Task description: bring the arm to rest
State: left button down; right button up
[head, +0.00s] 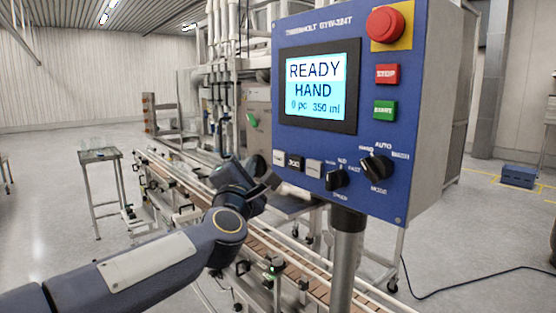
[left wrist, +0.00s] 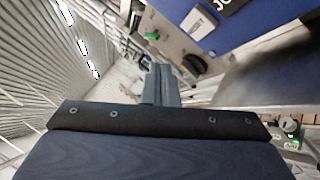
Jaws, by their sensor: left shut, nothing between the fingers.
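My left arm (head: 165,258) reaches in from the lower left of the head view and bends up at a joint beside the control panel. My left gripper (head: 268,184) is close to the panel's lower left corner, in front of the filler, and is partly hidden by its own wrist. In the left wrist view its two fingers (left wrist: 161,70) are together, with nothing between them. The blue control panel (head: 345,215) stands on a grey post; its screen (head: 316,85) reads READY, HAND, 0 pc, 350 ml. My right gripper is not in view.
The panel carries a red mushroom button (head: 384,24), red and green buttons and two black knobs (head: 376,166). A conveyor (head: 305,278) runs beneath my left arm. A small table (head: 101,156) stands at left. A cable (head: 460,290) lies on the floor at right.

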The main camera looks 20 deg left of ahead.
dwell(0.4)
pick_arm(q)
jog(key=s+d+f+m+g+h, duration=0.2)
jog(key=s+f+m+g+h, duration=0.1)
jog(key=s+f+m, duration=0.5)
jog(key=s+d+f+m+g+h, duration=0.3)
jog(key=s+f+m+g, duration=0.3)
jog(key=s+f+m, duration=0.3)
jog(key=s+d+f+m+g+h, duration=0.2)
jog(key=s+f+m+g, duration=0.3)
jog(key=s+f, duration=0.9)
notch_tip(320, 180, down, 3)
jog(key=m, duration=0.3)
jog(key=shift+s+d+r+m+h, duration=0.2)
jog(key=shift+s+m+h, duration=0.1)
jog(key=shift+s+h, duration=0.1)
